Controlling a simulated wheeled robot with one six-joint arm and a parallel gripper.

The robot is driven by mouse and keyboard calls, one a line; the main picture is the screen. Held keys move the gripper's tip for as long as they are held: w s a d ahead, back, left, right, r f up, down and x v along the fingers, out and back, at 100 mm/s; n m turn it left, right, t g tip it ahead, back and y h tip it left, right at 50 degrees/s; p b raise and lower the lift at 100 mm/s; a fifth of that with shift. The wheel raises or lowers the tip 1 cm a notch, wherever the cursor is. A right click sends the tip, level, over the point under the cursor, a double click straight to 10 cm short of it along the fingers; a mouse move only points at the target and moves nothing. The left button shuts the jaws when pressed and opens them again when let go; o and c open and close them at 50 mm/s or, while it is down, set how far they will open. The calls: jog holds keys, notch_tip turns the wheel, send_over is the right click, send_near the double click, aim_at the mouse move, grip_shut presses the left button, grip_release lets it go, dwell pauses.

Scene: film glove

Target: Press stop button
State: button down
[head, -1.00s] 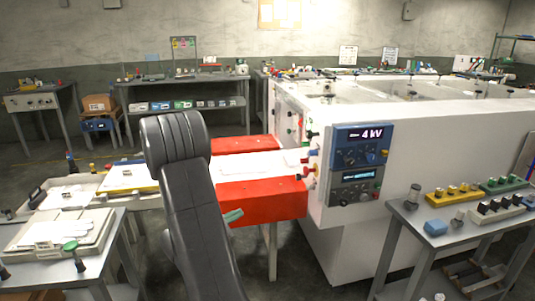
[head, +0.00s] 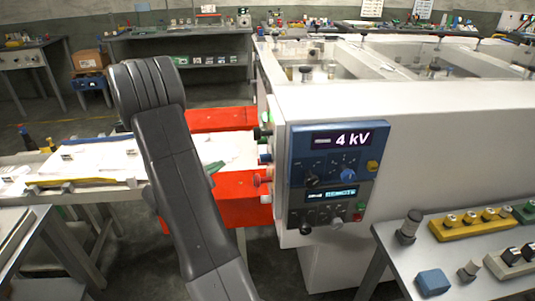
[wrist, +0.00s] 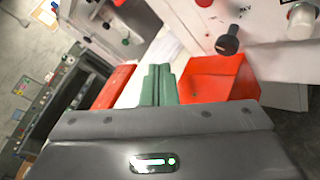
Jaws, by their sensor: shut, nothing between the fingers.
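The white machine's blue control panel (head: 330,165) faces the head camera, with a lit "4 kV" display. A small red button (head: 357,217) sits low on its right side, below a small green one (head: 361,206). No readable label marks which is the stop button. In the wrist view the green fingers (wrist: 157,84) are together and empty, apart from any button. A black knob (wrist: 228,40) is to their right.
Red boxes (head: 222,119) flank a white surface beside the machine, behind my arm. A grey side table (head: 440,262) holds a blue block (head: 433,282) and a yellow block (head: 478,224) at the right. A bench (head: 185,48) stands by the back wall.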

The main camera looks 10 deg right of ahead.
jog(key=shift+s+a, duration=0.15)
jog(key=d, duration=0.9)
dwell(0.4)
dwell(2.0)
